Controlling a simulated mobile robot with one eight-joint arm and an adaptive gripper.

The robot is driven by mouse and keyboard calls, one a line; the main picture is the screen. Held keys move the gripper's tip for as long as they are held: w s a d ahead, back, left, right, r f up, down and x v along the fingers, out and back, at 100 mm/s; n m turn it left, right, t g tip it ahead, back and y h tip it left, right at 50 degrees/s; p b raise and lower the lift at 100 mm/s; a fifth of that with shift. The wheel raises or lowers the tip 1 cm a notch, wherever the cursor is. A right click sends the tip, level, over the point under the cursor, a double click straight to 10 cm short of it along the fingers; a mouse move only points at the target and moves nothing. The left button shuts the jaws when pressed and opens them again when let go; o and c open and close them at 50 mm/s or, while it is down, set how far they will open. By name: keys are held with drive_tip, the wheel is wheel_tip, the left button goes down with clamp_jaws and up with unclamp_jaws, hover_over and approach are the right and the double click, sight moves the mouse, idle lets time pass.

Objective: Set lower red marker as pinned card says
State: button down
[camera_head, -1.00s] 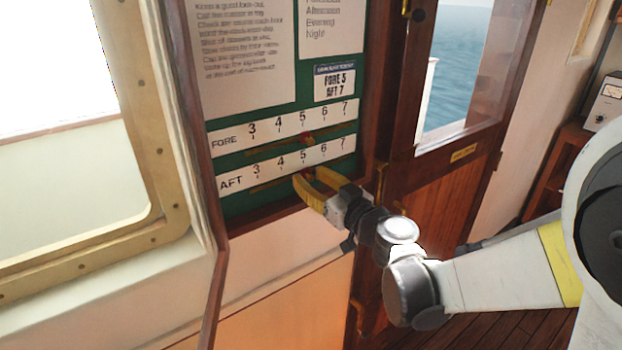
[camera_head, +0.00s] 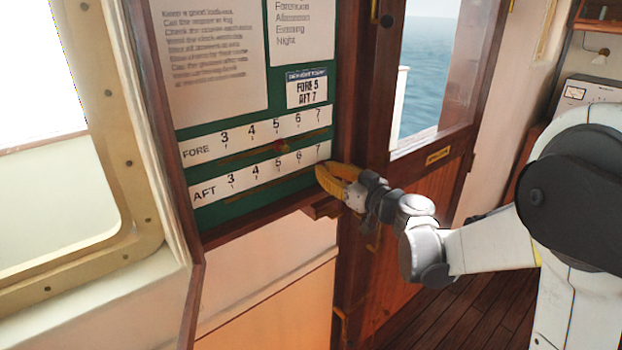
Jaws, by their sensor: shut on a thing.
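The pinned card (camera_head: 307,92) reads FORE 5, AFT 7. The upper red marker (camera_head: 281,146) sits on its slot below the FORE scale (camera_head: 205,148), near the 5. The AFT scale (camera_head: 212,190) runs from 3 to 7 beneath it. My gripper (camera_head: 322,172) has yellow fingers closed at the right end of the lower slot, just below the 7. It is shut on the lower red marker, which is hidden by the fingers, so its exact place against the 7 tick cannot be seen.
The wooden board frame (camera_head: 340,110) stands right beside my fingers, with a door and its window to the right. A brass-rimmed window (camera_head: 147,235) is at the left. Paper notices (camera_head: 212,60) fill the board's upper part.

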drive_tip(key=shift+d, duration=0.15)
drive_tip(key=c, duration=1.4)
unclamp_jaws()
drive_tip(key=shift+w+d, duration=0.15)
drive_tip(key=v, duration=1.2)
